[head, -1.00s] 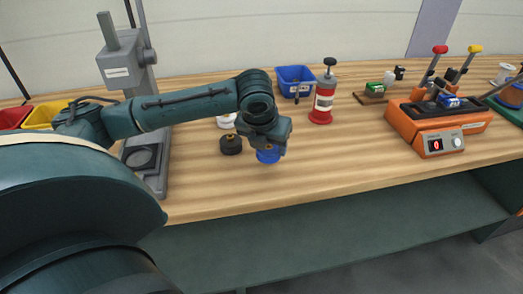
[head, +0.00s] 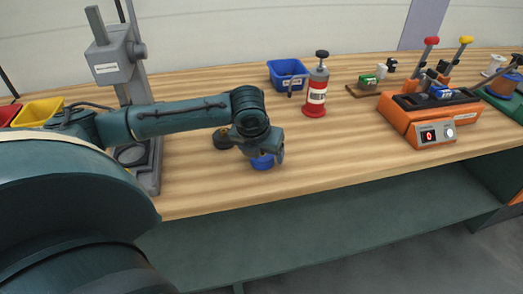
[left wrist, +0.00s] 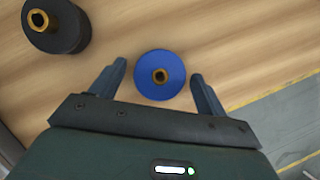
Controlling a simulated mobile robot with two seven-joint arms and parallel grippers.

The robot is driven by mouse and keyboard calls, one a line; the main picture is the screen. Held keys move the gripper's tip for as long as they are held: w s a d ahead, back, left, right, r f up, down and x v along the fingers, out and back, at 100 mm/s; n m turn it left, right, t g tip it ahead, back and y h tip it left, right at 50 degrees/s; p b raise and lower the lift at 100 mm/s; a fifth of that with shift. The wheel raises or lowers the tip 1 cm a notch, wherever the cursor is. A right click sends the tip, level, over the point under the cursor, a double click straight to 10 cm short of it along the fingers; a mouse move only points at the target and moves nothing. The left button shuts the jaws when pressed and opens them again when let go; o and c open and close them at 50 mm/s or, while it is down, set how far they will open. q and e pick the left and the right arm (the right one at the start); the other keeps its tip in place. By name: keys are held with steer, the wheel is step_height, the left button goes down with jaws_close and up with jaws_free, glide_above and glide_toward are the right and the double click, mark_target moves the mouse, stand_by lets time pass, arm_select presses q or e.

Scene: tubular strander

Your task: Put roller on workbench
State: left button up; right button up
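In the left wrist view my left gripper (left wrist: 160,80) is open. Its fingers are on either side of the blue roller with a small visible gap on both sides. A black roller (head: 222,139) with a brass hub stands just behind and left of it. My right gripper is out of view.
A grey press stand (head: 120,58) is at left, with a yellow bin (head: 38,111) beyond it. A blue bin (head: 288,74), a red bottle (head: 316,94) and an orange device (head: 420,122) stand farther back and right. The bench front right of the blue roller is clear.

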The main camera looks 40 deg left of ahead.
arm_select(q)
steer(key=shift+r, duration=0.1)
steer(key=p+v, duration=0.2)
steer(key=v, duration=1)
steer(key=s+d+f+n+t+h, duration=0.1)
steer(key=d+f+n+t+h, duration=0.4)
steer(key=d+f+n, duration=1.15)
steer(key=s+f+n+t, duration=0.1)
steer(key=s+f+n, duration=0.2)
steer(key=s+n, duration=0.2)
steer(key=s+d+f+n+t, duration=0.1)
steer(key=s+f+n, duration=0.2)
steer(key=s+n, duration=0.2)
steer(key=n, duration=0.3)
steer(key=shift+s+f, duration=0.25)
steer(key=shift+d, duration=0.15)
